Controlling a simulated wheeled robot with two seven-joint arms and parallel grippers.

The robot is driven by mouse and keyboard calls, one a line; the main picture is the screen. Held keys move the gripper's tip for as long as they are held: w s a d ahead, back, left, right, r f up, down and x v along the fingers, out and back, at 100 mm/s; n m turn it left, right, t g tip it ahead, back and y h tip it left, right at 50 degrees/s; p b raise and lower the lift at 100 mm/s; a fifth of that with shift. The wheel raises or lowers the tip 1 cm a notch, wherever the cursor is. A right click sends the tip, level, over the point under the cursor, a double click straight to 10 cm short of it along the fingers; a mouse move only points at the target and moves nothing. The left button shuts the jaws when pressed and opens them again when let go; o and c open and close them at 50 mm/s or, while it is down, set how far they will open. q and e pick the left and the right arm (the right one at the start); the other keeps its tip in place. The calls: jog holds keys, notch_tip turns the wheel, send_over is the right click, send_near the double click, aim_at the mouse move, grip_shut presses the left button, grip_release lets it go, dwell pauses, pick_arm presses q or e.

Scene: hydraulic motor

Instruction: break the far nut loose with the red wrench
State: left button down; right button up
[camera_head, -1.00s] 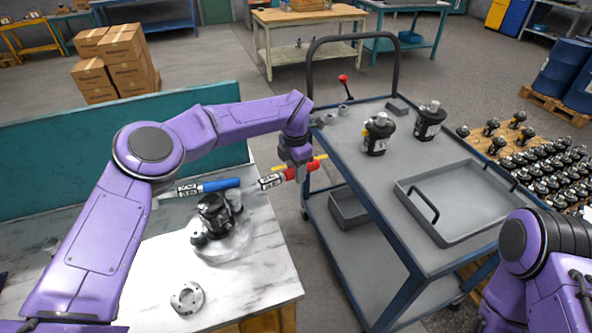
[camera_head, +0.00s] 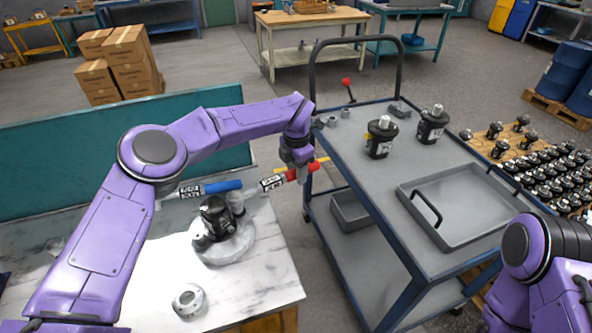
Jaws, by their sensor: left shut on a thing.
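The red wrench (camera_head: 306,172) has a red handle and a black-and-white label. My left gripper (camera_head: 299,165) is shut on its handle, above the right back edge of the marble-topped bench (camera_head: 265,275). The wrench's front end points left, towards the black motor (camera_head: 216,213), which stands on a round pale base (camera_head: 238,250) on the bench. Grey parts stand at the motor's back right. I cannot make out the far nut or whether the wrench touches it. My right gripper is out of view; only part of that arm shows at lower right.
A blue-handled tool (camera_head: 222,186) lies behind the motor; a yellow tool (camera_head: 320,161) shows by the gripper. A grey round flange (camera_head: 189,300) lies at the bench front. A blue cart (camera_head: 372,205) with two motors and an empty tray (camera_head: 455,240) stands right of the bench.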

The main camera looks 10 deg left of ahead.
pick_arm(q)
jog(key=shift+s, duration=0.2)
jog(key=shift+w+r+p, duration=0.1)
jog(key=shift+r+p, duration=0.15)
jog(key=shift+p, duration=0.15)
jog(key=shift+r+p, duration=0.3)
jog(key=shift+r, duration=0.2)
jog(key=shift+r, duration=0.15)
jog(key=shift+w+d+r, duration=0.1)
jog(key=shift+r, duration=0.1)
notch_tip(320, 180, up, 4)
jog(key=p, duration=0.3)
jog(key=shift+f, duration=0.25)
